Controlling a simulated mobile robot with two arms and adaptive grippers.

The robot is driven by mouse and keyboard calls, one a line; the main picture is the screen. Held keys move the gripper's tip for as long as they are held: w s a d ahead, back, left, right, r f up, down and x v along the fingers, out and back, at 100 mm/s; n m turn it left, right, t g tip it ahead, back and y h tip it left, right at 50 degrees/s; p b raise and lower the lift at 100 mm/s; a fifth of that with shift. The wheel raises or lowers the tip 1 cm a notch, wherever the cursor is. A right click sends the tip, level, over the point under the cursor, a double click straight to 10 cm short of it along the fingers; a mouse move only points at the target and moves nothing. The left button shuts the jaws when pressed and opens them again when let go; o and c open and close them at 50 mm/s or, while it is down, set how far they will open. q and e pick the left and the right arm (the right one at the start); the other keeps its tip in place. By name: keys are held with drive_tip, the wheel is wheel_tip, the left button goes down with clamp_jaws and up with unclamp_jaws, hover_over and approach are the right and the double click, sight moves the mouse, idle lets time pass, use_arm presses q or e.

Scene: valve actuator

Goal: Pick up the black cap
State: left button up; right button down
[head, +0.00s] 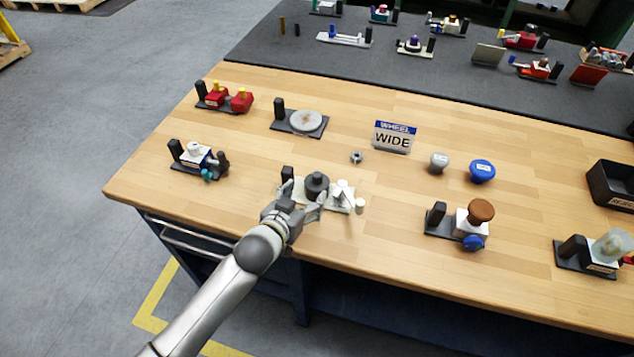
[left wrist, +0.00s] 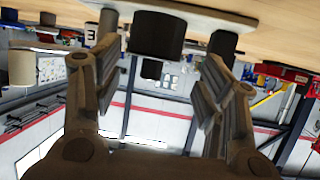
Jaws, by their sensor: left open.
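The black cap (head: 317,183) is a dark round knob on a light plate (head: 333,205) near the table's front edge. My left gripper (head: 302,198) is open just in front of it, its fingers pointing toward the cap. In the left wrist view the cap (left wrist: 158,36) hangs in the upper middle, in the gap between the open fingers of my left gripper (left wrist: 160,58). Whether either finger touches it I cannot tell. My right gripper is in neither view.
A black post (head: 287,173) stands left of the cap and a white valve (head: 342,190) stands close on its right. Bare wood lies between the fixtures.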

sight(314, 186)
use_arm(q)
drive_tip(key=shift+w+d+p, duration=0.35)
drive_tip(key=shift+w, duration=0.15)
drive_tip(key=shift+p+x, duration=0.4)
drive_tip(key=shift+x, duration=1.6)
drive_tip(key=shift+c, duration=0.2)
drive_tip(key=c, duration=0.6)
drive_tip(key=shift+r, duration=0.15)
drive_tip(key=shift+c, duration=0.2)
